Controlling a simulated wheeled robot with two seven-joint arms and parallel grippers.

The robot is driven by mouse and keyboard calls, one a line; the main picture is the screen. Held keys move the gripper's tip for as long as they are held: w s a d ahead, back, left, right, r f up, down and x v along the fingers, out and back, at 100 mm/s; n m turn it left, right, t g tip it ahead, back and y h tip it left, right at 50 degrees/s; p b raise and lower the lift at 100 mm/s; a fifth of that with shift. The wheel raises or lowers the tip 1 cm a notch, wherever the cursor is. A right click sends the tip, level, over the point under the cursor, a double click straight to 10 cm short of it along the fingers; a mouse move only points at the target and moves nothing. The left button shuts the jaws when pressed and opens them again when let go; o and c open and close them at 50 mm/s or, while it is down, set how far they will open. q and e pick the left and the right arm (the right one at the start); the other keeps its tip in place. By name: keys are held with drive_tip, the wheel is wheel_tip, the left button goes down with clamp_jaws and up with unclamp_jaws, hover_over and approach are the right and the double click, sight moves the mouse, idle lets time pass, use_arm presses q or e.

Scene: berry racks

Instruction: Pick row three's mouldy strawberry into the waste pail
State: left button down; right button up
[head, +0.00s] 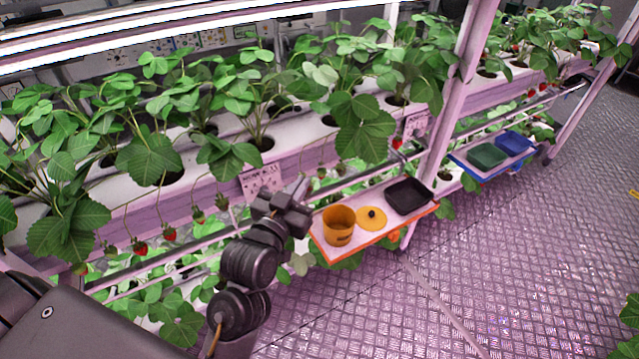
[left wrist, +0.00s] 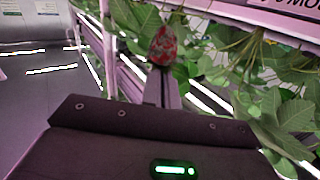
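The mouldy strawberry (left wrist: 163,46), red with greyish dark patches, shows in the left wrist view at the tips of my left gripper (left wrist: 161,72). The two fingers are close together and appear shut on it. In the head view my left gripper (head: 288,208) is in front of the planter, left of the shelf, and the berry in it cannot be made out. The orange-yellow waste pail (head: 339,228) stands open at the left end of the orange-edged shelf, to the right of my gripper and a little lower. My right gripper is not in view.
A yellow lid (head: 371,219) with a black knob and a black tray (head: 409,196) share the shelf. Leaves crowd the gripper. Green (head: 487,157) and blue (head: 514,143) trays stand farther right. The floor is open.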

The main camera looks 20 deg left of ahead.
use_arm(q)
drive_tip(key=w+d+f+m+g+h+p, duration=0.2)
drive_tip(key=w+d+m+g+h+p, duration=0.4)
drive_tip(key=w+d, duration=0.45)
use_arm(e)
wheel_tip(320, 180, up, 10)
drive_tip(key=p, duration=0.4)
use_arm(q)
drive_tip(key=w+a+f+m+g+h+b, duration=0.1)
drive_tip(key=a+f+g+b, duration=0.1)
drive_tip(key=f, duration=0.5)
drive_tip(key=w+a+f+m+g+h+b, duration=0.1)
drive_tip(key=w+a+f+m+g+b, duration=0.1)
drive_tip(key=f, duration=0.6)
drive_tip(key=a+g+b, duration=0.1)
drive_tip(key=a+b, duration=0.1)
drive_tip(key=shift+a+m+h, duration=0.3)
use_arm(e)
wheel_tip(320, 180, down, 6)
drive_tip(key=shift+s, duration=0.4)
use_arm(q)
drive_tip(key=shift+r, duration=0.1)
drive_tip(key=c, duration=0.8)
unclamp_jaws()
